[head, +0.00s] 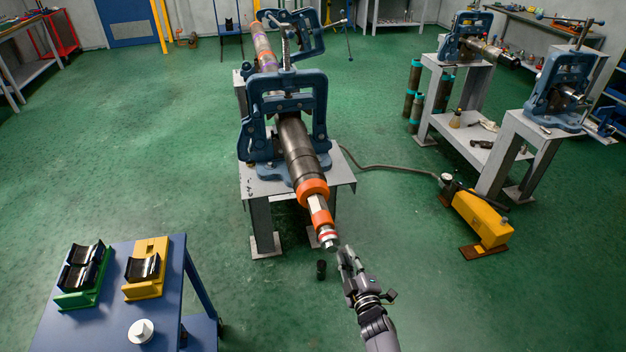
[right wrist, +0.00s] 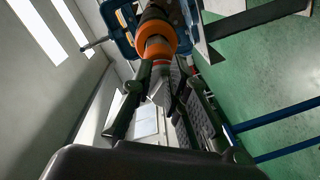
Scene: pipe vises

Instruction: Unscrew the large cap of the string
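The string (head: 301,148) is a dark pipe tool clamped in a blue pipe vise (head: 286,100), its near end pointing toward me and downward. An orange collar (head: 313,190) sits on it, then a pale section, a second orange band (head: 321,217) and a red-and-white ringed metal tip (head: 328,238). I cannot tell which part is the large cap. My right gripper (head: 346,260) is just beyond the tip, to its lower right. In the right wrist view its fingers (right wrist: 155,112) stand apart, with the string's end and orange collar (right wrist: 155,38) ahead between them. My left gripper is not in view.
A blue table (head: 110,325) at lower left holds green (head: 85,275) and yellow (head: 147,268) cradles and a white round piece (head: 141,331). A small black cylinder (head: 321,270) is below the string's end. A yellow pump (head: 482,219) with a hose stands right. Green floor is open at left.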

